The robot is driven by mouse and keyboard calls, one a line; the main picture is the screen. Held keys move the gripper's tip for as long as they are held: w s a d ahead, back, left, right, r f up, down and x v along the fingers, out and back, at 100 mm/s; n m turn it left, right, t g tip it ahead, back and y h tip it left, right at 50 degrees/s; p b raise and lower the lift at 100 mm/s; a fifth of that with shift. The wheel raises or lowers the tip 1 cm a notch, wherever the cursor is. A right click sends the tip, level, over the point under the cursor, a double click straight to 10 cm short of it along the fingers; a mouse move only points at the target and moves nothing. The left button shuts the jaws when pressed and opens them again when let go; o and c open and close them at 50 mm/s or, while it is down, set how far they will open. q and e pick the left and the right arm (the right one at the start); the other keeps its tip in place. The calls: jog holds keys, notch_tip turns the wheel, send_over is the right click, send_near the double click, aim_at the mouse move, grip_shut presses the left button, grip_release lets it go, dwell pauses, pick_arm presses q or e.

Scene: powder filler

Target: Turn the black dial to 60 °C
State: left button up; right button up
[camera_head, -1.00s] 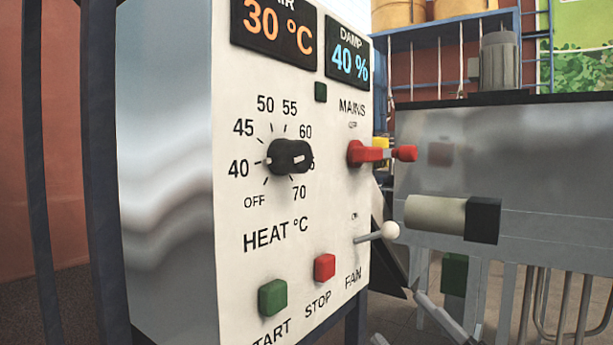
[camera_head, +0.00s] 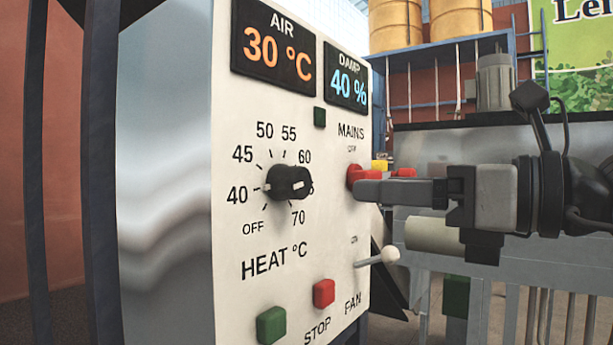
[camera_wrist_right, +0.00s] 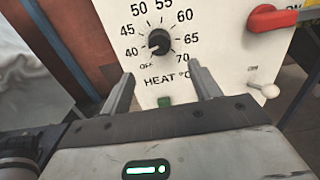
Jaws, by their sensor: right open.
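The black dial (camera_head: 288,183) sits on the white control panel (camera_head: 235,285), ringed by numbers from OFF to 70. In the right wrist view the dial (camera_wrist_right: 159,41) has a pale mark at its lower left, towards OFF and 40. The head view sees it from the side, so its setting is hard to read there. My right gripper (camera_head: 372,189) is in front of the panel, right of the dial and apart from it. In the right wrist view its fingers (camera_wrist_right: 162,74) are spread and empty, below the dial. My left gripper is out of view.
The red mains switch (camera_head: 356,175) is close behind my right fingers. A fan lever with a white knob (camera_head: 390,254) sticks out below. The red stop button (camera_head: 324,293) and green button (camera_head: 271,325) are low on the panel. The air display (camera_head: 272,47) reads 30 °C.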

aim_at(303, 185)
jog(key=p+x, duration=0.3)
jog(key=x, duration=0.7)
jog(key=shift+a+r, duration=0.1)
jog(key=shift+w+a, duration=0.35)
jog(key=shift+a, duration=0.15)
jog(key=c, duration=1)
